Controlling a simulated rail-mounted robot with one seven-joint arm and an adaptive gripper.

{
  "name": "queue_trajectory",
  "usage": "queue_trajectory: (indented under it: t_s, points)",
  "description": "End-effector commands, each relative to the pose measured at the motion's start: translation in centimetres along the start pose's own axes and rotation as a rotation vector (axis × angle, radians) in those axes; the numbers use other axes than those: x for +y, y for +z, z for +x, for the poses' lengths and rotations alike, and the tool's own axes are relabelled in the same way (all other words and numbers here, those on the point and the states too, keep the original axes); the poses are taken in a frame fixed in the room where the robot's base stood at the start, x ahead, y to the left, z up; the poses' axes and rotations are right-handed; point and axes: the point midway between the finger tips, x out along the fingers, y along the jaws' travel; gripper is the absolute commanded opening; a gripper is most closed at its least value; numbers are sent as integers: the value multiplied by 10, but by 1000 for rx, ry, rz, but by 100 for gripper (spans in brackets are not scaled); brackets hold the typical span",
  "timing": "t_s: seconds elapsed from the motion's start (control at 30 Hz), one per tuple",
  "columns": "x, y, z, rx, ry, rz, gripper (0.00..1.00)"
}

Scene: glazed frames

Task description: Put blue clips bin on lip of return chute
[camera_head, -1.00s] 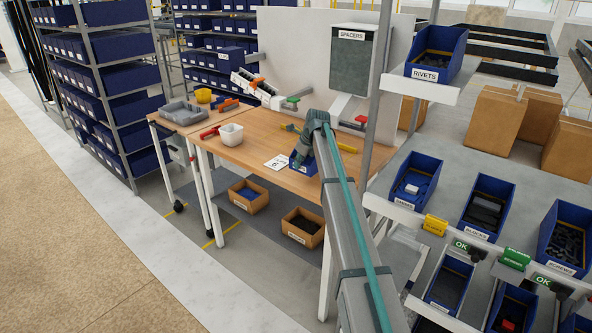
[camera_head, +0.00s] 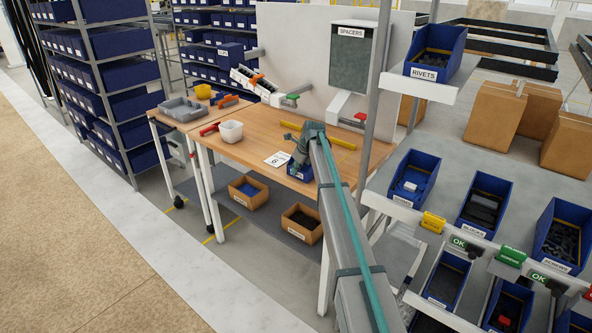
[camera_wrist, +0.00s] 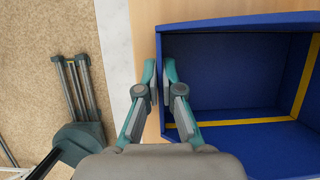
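A small blue bin (camera_head: 299,171) stands at the front edge of the wooden table. Its label is too small to read, so I cannot confirm it is the clips bin. In the wrist view the bin (camera_wrist: 235,73) looks empty inside, with a yellow line around its inner walls. My gripper (camera_wrist: 160,75) has one finger on each side of the bin's left wall, with almost no gap, and looks shut on it. In the head view my gripper (camera_head: 299,156) is down at the bin and partly covers it. No return chute is labelled legibly.
On the table (camera_head: 262,134) are a paper card (camera_head: 278,159), a white tub (camera_head: 230,131) and a yellow bar (camera_head: 330,137). A sloped white chute (camera_head: 345,104) is under the SPACERS panel. A rack of blue bins (camera_head: 413,178) stands at right. Cardboard boxes are below the table.

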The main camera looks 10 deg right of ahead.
Motion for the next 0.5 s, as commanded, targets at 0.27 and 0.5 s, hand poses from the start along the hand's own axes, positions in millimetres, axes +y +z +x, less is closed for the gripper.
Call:
queue_trajectory:
  t_s: [0.27,0.5]
  points:
    - [0,0,1,0,0,0,31]
    - [0,0,0,0,0,0,31]
